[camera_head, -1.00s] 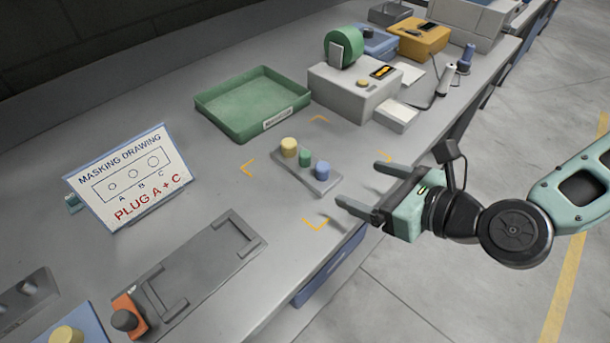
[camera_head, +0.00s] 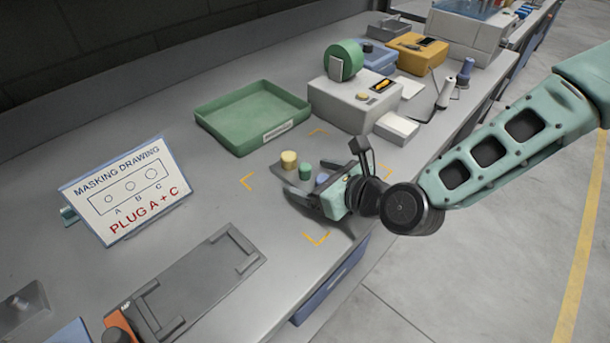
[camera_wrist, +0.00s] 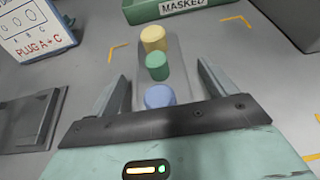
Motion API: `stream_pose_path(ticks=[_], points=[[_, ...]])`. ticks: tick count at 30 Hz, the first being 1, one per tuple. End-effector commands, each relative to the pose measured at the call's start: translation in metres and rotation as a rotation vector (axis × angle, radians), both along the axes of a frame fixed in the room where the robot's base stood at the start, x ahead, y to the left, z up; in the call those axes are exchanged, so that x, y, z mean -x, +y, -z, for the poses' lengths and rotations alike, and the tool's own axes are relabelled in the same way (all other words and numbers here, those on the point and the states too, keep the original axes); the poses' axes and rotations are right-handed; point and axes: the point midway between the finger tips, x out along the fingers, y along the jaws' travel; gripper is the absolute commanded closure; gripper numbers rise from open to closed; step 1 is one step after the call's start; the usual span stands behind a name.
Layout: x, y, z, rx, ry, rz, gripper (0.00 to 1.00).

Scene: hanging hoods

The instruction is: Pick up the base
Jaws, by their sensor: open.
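The base is a small grey plate (camera_wrist: 176,75) bearing a yellow plug (camera_wrist: 153,39), a green plug (camera_wrist: 157,66) and a blue plug (camera_wrist: 159,96). It lies on the bench inside orange corner marks. In the head view the yellow plug (camera_head: 289,160) and green plug (camera_head: 305,171) show clearly; the blue plug (camera_head: 322,179) is partly hidden by my gripper. My gripper (camera_wrist: 160,82) is open, with one finger on each side of the base's near part. The wrist view does not settle whether the fingers touch it. The head view also shows my gripper (camera_head: 300,190) low over the bench.
A green tray (camera_head: 240,146) labelled "MASKED" stands behind the base. A masking drawing sign (camera_head: 125,190) reading "PLUG A + C" stands left. A grey fixture plate (camera_head: 200,280) lies front left. A grey machine (camera_head: 350,112) stands at the back right. The bench edge is close on the right.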

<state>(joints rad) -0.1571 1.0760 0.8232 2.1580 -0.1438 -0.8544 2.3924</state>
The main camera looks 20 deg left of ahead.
Motion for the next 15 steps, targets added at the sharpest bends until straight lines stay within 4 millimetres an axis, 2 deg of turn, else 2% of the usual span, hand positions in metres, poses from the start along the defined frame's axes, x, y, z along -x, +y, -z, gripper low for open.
stream_pose_path(ticks=[3,10,11,15], points=[[-0.0031,0.0083,0.0034,0.0,0.0,-0.001,0.16],[-0.0038,0.009,0.0046,0.0,-0.001,0.0,0.16],[-0.0038,0.009,0.0046,0.0,-0.001,0.0,0.22],[-0.0038,0.009,0.0045,0.0,-0.001,0.0,0.61]])
